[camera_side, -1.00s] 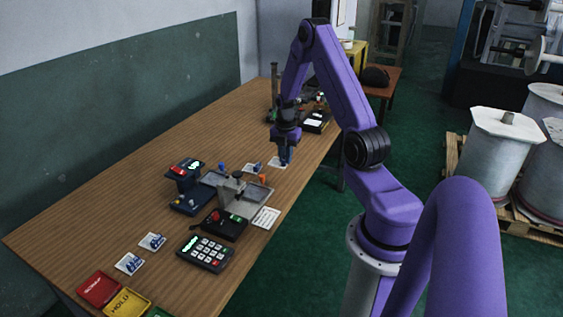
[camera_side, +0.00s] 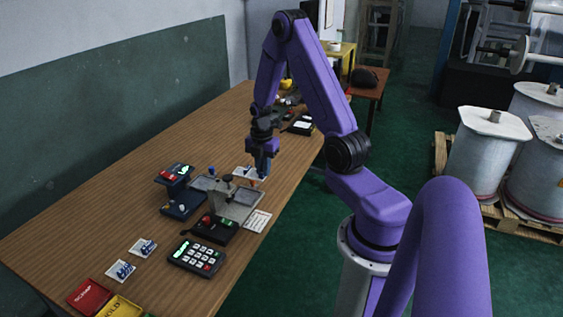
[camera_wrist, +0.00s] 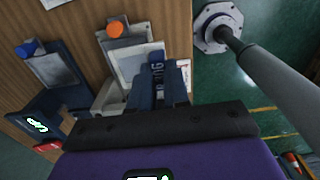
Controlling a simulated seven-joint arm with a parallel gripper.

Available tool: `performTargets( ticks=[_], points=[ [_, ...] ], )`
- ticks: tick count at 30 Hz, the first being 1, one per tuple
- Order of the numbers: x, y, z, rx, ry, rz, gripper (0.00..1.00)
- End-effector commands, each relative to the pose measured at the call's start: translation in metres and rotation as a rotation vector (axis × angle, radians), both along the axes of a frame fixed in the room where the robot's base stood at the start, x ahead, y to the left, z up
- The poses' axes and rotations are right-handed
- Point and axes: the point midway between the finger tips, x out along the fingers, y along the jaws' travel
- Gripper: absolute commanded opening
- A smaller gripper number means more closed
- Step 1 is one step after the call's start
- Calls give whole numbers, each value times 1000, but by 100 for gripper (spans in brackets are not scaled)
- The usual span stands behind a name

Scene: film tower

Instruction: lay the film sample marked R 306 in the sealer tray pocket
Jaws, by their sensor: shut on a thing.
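My gripper (camera_side: 263,174) is shut on a film sample, just above or beside the far right end of the grey tray by the orange knob (camera_side: 252,183). In the wrist view, the held sample (camera_wrist: 141,62) shows as a pale sheet in front of the fingers, with a blue tab with white letters between them. The grey tray (camera_side: 235,207) has a shallow pocket and an orange knob. A second tray pocket with a blue knob (camera_wrist: 25,48) lies to its left. Which one is the sealer tray I cannot tell.
Another white sample (camera_side: 243,172) lies on the table behind the tray. Two more samples, one here (camera_side: 121,271), lie near a keypad (camera_side: 196,257). Red (camera_side: 89,297) and yellow bins stand front left. A printed card (camera_side: 257,221) lies right of the tray.

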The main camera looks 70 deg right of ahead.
Motion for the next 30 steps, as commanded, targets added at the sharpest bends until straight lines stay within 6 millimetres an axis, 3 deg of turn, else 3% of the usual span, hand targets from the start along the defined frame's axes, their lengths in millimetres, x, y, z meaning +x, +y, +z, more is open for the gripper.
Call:
performTargets(
  ticks=[3, 7, 30],
  points=[
    [24, 13, -12, 0, 1, -9, 0],
    [37, 21, -18, 0, 1, -18, 0],
    [39, 22, -69, 0, 0, -21, 0]
  ],
)
